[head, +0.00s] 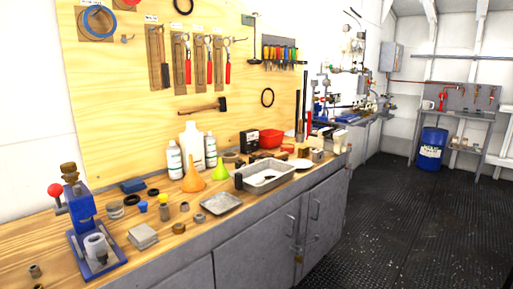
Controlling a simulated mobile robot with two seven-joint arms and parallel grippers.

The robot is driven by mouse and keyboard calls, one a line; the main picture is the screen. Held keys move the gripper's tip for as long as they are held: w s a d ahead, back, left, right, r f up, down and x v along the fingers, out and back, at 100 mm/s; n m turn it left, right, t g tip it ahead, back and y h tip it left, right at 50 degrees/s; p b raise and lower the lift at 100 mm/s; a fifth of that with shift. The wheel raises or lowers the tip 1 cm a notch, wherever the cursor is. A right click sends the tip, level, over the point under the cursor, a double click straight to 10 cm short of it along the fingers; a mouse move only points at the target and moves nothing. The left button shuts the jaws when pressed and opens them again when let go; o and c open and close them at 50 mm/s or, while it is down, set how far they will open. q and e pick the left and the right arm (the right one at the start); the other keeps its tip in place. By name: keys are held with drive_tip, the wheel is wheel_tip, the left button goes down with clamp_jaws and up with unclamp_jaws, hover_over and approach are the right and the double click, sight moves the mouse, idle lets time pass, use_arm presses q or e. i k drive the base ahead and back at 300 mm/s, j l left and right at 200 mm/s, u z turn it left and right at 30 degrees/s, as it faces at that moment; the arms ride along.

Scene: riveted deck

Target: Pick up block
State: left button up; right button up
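Neither of my grippers is in view. Several block-like things lie on the wooden workbench (35,243). A small dark blue block-shaped piece (133,186) lies near the wall at the left. A grey squarish slab or stack (143,237) lies near the front edge. A small tan block-like piece (302,150) sits among clutter at the bench's far right end. I cannot tell which of these is the task's block.
A blue press with a red knob (85,228) stands at the left. White bottles (192,147), funnels (220,170) and metal trays (268,175) crowd the bench. Tools hang on the plywood board (120,110). A blue drum (431,149) stands far right. The dark floor (420,225) is clear.

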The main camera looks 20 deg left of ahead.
sight(304, 152)
drive_tip(key=i+l+u, duration=0.2)
drive_tip(key=i, duration=0.3)
drive_tip(key=i+l+u, duration=0.2)
drive_tip(key=i, duration=0.25)
drive_tip(key=i+l+u, duration=0.2)
drive_tip(key=i, duration=0.3)
